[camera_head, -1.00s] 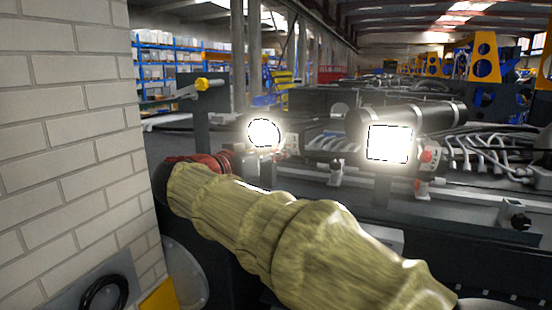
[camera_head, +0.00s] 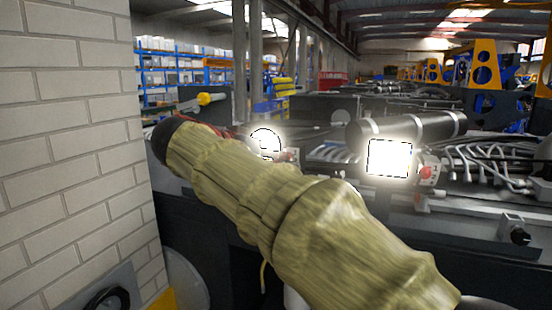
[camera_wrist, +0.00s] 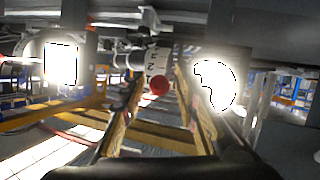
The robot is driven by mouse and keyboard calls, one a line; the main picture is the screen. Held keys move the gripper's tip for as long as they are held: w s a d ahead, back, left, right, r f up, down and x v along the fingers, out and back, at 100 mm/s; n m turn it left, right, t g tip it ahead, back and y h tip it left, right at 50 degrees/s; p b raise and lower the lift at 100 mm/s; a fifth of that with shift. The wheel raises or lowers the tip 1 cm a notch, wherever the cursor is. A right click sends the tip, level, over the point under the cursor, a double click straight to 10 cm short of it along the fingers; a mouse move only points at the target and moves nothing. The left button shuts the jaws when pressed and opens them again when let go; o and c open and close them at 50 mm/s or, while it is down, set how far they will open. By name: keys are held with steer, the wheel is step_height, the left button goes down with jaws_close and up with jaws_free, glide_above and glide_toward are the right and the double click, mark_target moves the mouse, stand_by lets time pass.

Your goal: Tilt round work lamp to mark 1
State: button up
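The round work lamp (camera_head: 265,143) glows white in the head view, just beyond my sleeved arm, which hides its lower edge. In the wrist view the round lamp (camera_wrist: 216,88) is at the right, partly behind a finger. Beside it is a pale plate with number marks (camera_wrist: 156,58); I cannot tell which mark the lamp points to. A red knob (camera_wrist: 158,86) shows below the plate. My gripper (camera_wrist: 158,80) is open, its two fingers on either side of the knob in the picture, with no contact visible. In the head view the gripper is largely hidden.
A lit square lamp (camera_head: 389,158) with its own red knob (camera_head: 427,172) stands to the right. A black cylinder (camera_head: 420,122) lies behind it, with pale hoses further right. A white brick wall (camera_head: 70,150) closes off the left. A yellow-tipped lever (camera_head: 205,99) rises behind my arm.

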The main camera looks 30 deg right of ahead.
steer(key=shift+o, duration=0.4)
steer(key=v, duration=1.2)
steer(key=shift+w, duration=0.1)
